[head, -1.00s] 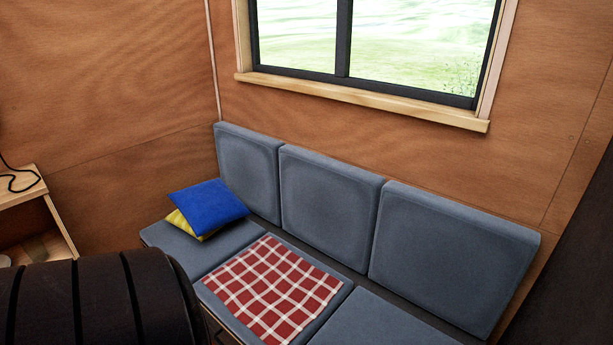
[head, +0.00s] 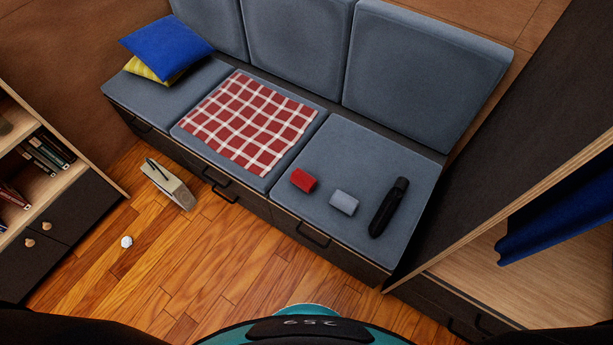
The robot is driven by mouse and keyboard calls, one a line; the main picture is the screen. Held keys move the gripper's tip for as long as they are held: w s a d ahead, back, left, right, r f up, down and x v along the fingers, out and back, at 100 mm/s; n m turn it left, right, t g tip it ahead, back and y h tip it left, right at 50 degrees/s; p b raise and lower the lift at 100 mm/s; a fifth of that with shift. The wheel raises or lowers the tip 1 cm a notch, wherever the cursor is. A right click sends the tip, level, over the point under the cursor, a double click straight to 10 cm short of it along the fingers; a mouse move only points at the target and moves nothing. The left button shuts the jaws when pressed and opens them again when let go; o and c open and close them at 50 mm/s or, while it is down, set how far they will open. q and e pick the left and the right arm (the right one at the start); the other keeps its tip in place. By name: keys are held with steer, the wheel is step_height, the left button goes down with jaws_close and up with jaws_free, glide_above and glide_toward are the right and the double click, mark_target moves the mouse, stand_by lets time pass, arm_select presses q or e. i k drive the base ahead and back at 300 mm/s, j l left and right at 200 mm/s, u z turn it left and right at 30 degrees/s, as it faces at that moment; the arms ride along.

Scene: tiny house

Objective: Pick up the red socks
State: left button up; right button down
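The red socks (head: 303,180) appear as a small red rolled bundle on the right seat cushion (head: 372,152) of the grey bench, near its left edge. A light grey bundle (head: 344,201) of similar shape lies just to the right, apart from it. A black elongated object (head: 389,207) lies further right on the same cushion.
A red checked cloth (head: 248,122) covers the middle cushion. Blue (head: 166,46) and yellow (head: 140,70) pillows lie at left. A beige object (head: 167,184) and a small white object (head: 126,241) lie on the wooden floor (head: 205,262). A shelf unit (head: 75,197) stands left, an open cabinet (head: 470,262) right.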

mark_target(304, 180)
steer(key=i+j, duration=0.35)
steer(key=i+j+z, duration=0.1)
steer(key=i+j, duration=0.25)
steer(key=j, duration=0.2)
steer(key=i+j, duration=0.35)
steer(key=j, duration=0.15)
